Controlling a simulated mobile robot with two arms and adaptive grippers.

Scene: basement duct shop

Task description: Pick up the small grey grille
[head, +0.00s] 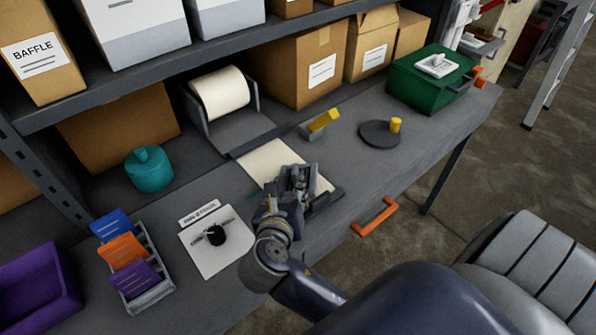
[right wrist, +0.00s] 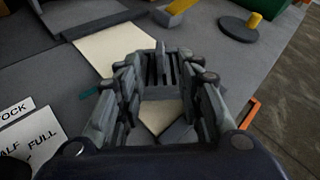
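The small grey grille (right wrist: 163,70), with dark upright slats, sits between the fingertips of my right gripper (right wrist: 165,78) in the right wrist view. It spans the gap from finger to finger, and the gripper looks shut on it. In the head view the grille (head: 298,178) shows at the tip of my right gripper (head: 293,188), over the pale sheet (head: 268,157) on the bench. How far it is above the sheet is hard to tell. My left gripper is not in view.
The grey bench (head: 222,265) carries a turquoise jar (head: 149,171), a card rack (head: 153,296), a purple bin (head: 38,287), a printed sheet (head: 224,258), a dark disc with a yellow knob (head: 377,137) and a green case (head: 424,84). An orange handle (head: 374,217) sticks out in front. A shelf (head: 215,50) overhangs the back.

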